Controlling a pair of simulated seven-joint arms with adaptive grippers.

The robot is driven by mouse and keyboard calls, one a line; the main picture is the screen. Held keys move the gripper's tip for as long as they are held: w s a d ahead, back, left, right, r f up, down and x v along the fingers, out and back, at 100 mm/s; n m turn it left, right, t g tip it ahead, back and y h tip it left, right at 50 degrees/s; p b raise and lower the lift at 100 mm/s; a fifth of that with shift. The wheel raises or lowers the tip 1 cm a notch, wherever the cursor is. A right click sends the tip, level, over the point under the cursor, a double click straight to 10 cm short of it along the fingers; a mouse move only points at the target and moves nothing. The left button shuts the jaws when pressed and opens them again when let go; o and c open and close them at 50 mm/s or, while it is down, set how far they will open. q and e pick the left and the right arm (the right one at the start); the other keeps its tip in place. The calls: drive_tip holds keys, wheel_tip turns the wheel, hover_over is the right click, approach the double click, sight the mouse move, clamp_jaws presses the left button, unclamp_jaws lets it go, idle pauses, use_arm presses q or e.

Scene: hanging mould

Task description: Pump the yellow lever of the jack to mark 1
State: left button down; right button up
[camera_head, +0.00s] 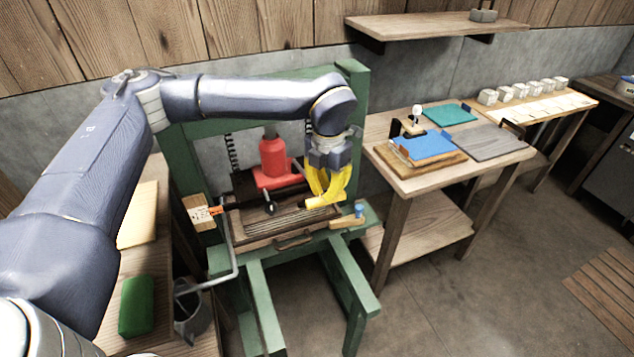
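The red jack (273,160) stands inside the green press frame (357,110). The lever's yellow grip (322,203) lies low at the front of the press, pointing right. My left gripper (326,194) reaches down from above, its yellow fingers angling in to the grip. Fingertips and grip share a colour and overlap, so I cannot tell whether the fingers are closed on it. A pale wooden mark board (199,213) is at the press's left side, with an orange pointer (215,211) beside it; its marks are too small to read. My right gripper is out of view.
A grey bent rod (236,255) hangs at the press's left front. A green block (137,305) and a grey metal can (190,315) are at lower left. A wooden table (384,167) with a blue sheet (424,146) stands to the right. The floor at right is mostly clear.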

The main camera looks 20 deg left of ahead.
use_arm(q)
drive_tip(key=shift+f, duration=3.8)
drive_tip(key=shift+r, duration=4.45)
drive_tip(key=shift+r, duration=0.1)
drive_tip(key=shift+r, duration=2.95)
